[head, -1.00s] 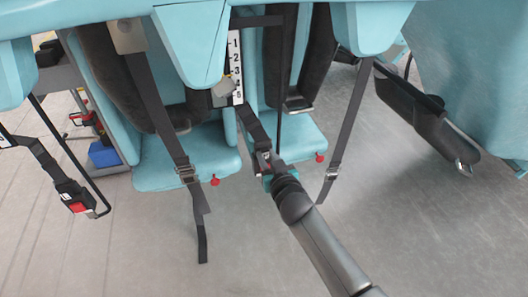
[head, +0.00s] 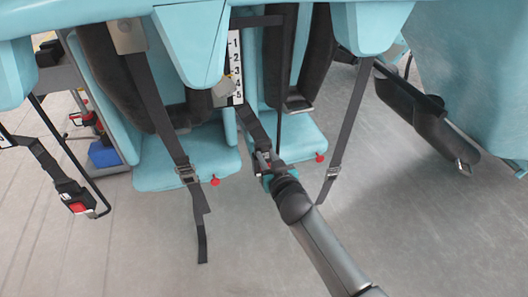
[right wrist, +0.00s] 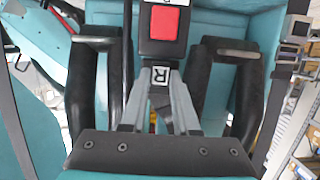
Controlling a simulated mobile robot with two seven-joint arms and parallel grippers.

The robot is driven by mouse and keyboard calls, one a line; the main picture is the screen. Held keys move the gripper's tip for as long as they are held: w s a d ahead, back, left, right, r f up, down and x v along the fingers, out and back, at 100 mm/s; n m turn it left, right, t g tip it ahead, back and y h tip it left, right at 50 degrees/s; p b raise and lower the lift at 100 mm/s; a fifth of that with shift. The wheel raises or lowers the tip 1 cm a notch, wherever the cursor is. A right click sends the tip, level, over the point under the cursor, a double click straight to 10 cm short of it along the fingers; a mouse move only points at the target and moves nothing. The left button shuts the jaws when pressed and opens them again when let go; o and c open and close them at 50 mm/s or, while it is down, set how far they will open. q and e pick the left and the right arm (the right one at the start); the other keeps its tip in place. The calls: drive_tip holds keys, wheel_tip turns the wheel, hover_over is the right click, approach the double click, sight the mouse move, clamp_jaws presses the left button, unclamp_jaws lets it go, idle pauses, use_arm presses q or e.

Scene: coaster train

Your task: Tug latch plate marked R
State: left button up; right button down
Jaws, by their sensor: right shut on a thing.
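The latch plate marked R (right wrist: 161,77) shows in the right wrist view between the two grey fingers of my right gripper (head: 267,167). The gripper is shut on it. A black buckle with a red button (right wrist: 164,25) sits directly above the plate, close against it; I cannot tell whether the plate is seated inside. In the head view, a dark strap (head: 251,122) runs down to the gripper, and the fingers largely hide the plate. My left gripper is not in view.
Teal seats (head: 190,160) with dark padded restraints stand behind the gripper. Another strap with a metal adjuster (head: 187,174) hangs to the left, and one (head: 345,125) to the right. A separate red-button buckle (head: 76,203) hangs at far left. The grey floor below is clear.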

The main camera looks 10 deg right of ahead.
drive_tip(key=shift+r, duration=0.2)
idle(0.3)
drive_tip(key=c, duration=0.6)
unclamp_jaws()
